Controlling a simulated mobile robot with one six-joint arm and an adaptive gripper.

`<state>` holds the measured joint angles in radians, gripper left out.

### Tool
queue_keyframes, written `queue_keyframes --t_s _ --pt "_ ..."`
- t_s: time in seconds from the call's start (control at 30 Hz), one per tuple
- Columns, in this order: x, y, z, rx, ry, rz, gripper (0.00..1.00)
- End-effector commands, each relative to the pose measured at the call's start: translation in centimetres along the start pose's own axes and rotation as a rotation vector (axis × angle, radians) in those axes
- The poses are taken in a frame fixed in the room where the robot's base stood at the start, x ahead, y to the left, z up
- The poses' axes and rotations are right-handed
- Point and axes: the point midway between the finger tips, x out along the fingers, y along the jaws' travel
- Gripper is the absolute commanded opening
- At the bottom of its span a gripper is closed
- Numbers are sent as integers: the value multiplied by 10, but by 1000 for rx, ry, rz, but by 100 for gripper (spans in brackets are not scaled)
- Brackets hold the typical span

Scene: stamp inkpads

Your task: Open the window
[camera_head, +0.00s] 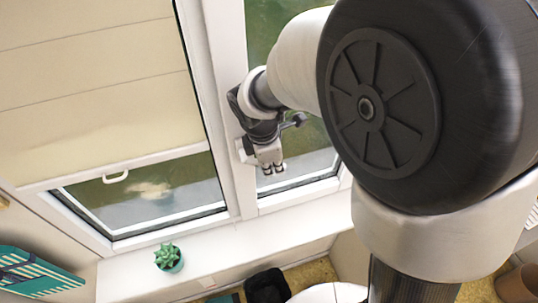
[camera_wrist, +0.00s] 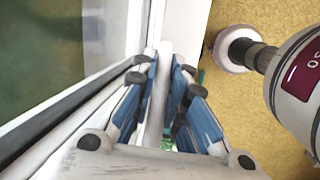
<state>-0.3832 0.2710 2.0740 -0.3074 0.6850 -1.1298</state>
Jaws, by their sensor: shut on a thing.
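The window has a white frame (camera_head: 234,120) with glass panes on both sides of the middle post. A small part of a white handle (camera_head: 241,152) shows on the post, beside my gripper (camera_head: 273,168). In the wrist view my gripper (camera_wrist: 164,72) is shut on the white handle (camera_wrist: 156,108), with a blue-padded finger on each side of it. The window sash (camera_wrist: 98,35) stands close to the left finger. Most of the handle is hidden by my gripper in the head view. The window looks closed.
A beige blind (camera_head: 95,90) with a white pull covers most of the left pane. A small succulent in a teal pot (camera_head: 168,258) stands on the white sill (camera_head: 215,250). A teal rack (camera_head: 38,272) is at lower left, a black bin (camera_head: 267,287) below the sill.

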Motion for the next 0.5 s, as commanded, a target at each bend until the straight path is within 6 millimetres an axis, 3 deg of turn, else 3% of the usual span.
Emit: queue_keyframes --t_s 0.5 --pt "-25 7 15 -62 -383 53 0"
